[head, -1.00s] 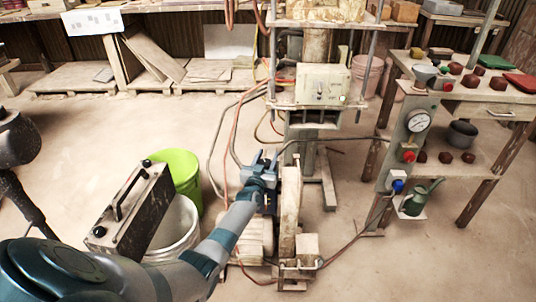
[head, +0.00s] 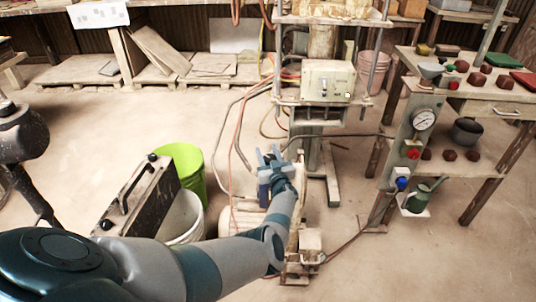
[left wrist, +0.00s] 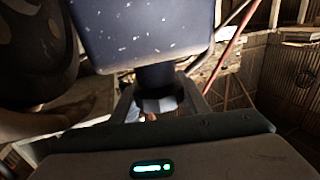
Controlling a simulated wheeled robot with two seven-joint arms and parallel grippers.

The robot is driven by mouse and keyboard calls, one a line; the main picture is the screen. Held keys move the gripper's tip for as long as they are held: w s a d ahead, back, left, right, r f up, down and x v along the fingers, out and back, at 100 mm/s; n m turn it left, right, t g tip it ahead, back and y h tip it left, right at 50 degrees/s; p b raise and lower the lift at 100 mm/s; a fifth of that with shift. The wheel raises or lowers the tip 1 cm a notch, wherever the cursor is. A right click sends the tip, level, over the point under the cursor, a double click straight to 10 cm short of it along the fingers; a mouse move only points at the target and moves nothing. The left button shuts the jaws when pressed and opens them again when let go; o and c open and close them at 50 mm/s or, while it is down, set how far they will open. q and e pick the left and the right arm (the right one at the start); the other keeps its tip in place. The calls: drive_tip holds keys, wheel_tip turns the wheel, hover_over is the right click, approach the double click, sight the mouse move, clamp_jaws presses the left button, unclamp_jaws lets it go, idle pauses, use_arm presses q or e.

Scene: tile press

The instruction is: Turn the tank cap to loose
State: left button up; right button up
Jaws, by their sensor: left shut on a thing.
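My left gripper (head: 270,156) is beside the press column in the head view, above a pale cylindrical part low on the machine. In the left wrist view a dark blue, paint-speckled body (left wrist: 140,30), which looks like the tank, fills the upper middle. A narrower blue neck shows under it. A small faceted grey-blue piece (left wrist: 157,105), likely the tank cap, sits between my left fingers, which are shut on it. Its turn marking cannot be read. In the head view the cap cannot be made out at the gripper. My right gripper is not in view.
The press control box (head: 328,80) stands behind my gripper, with hoses hanging beside it. A green bucket (head: 186,165), a white bucket (head: 182,218) and a dark handled case (head: 140,200) are to the left. A gauge panel (head: 412,150) and workbench (head: 480,95) are at right.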

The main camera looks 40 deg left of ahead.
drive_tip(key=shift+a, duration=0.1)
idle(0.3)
use_arm(q)
drive_tip(key=o, duration=1.1)
drive_tip(key=shift+c, duration=0.2)
